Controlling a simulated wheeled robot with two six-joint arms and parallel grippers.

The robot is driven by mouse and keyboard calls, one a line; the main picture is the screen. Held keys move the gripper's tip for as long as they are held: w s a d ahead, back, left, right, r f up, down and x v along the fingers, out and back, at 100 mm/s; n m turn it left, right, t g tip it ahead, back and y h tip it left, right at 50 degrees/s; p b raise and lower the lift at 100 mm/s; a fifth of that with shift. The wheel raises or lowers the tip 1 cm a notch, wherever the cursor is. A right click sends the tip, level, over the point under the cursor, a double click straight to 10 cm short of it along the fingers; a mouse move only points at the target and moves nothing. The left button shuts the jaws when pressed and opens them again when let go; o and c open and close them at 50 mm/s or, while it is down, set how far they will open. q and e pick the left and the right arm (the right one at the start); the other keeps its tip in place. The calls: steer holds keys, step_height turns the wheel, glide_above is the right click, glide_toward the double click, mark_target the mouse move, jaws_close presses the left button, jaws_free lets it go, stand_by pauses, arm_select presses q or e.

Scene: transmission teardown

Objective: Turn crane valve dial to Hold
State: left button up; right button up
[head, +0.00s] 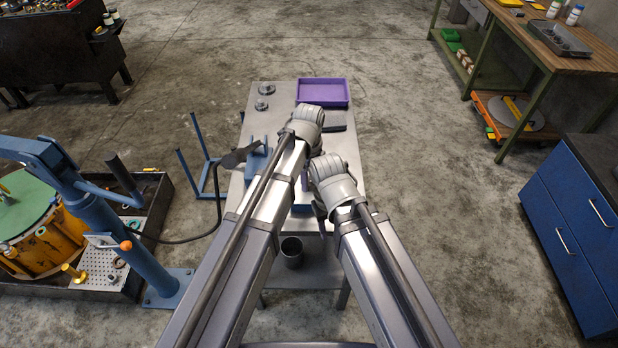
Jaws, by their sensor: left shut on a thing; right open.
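The blue crane (98,212) stands at the left, with a slanted post, a boom and a side arm with a dark grip. A small white plate (100,240) and an orange-tipped part (127,246) sit low on its post. I cannot make out a dial face or its setting. My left gripper (303,125) is over the metal table, well right of the crane. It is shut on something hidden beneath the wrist. My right gripper (328,185) is open, lower and to the right over the same table. Its fingers are mostly hidden.
The metal table (264,105) holds a purple tray (323,92), two small round parts and a dark nozzle-like tool (239,156) with a black hose. A yellow drum (50,245) sits in a tray beside the crane. A blue cabinet (565,240) stands right.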

arm_select(q)
jaws_close()
steer(key=n, duration=0.9)
steer(key=shift+n, duration=0.3)
steer(key=n, duration=0.4)
steer(key=shift+n, duration=2.1)
